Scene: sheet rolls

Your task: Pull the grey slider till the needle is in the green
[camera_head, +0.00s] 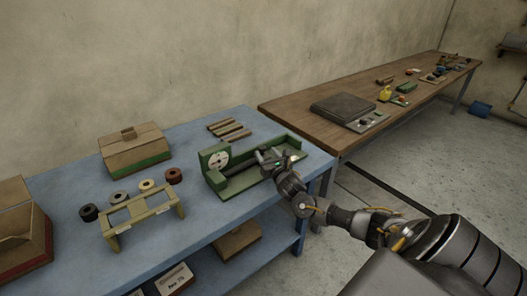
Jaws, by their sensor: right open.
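A green device (236,184) stands on the blue bench, with an upright plate at its left end that carries a round white gauge (217,159). The gauge is too small to read its needle or a green zone. My right gripper (271,157) is over the right part of the device, its arm coming in from the lower right. It is open. A grey slider cannot be told apart from the gripper there, and the gripper hides that part of the device. I cannot tell whether they touch. My left gripper is not in view.
On the blue bench (205,222) are a greenish wooden stand (141,217), several rolls behind it, a cardboard box (134,148) and several sticks (229,129). A brown table (290,109) with a grey plate (343,106) adjoins at right.

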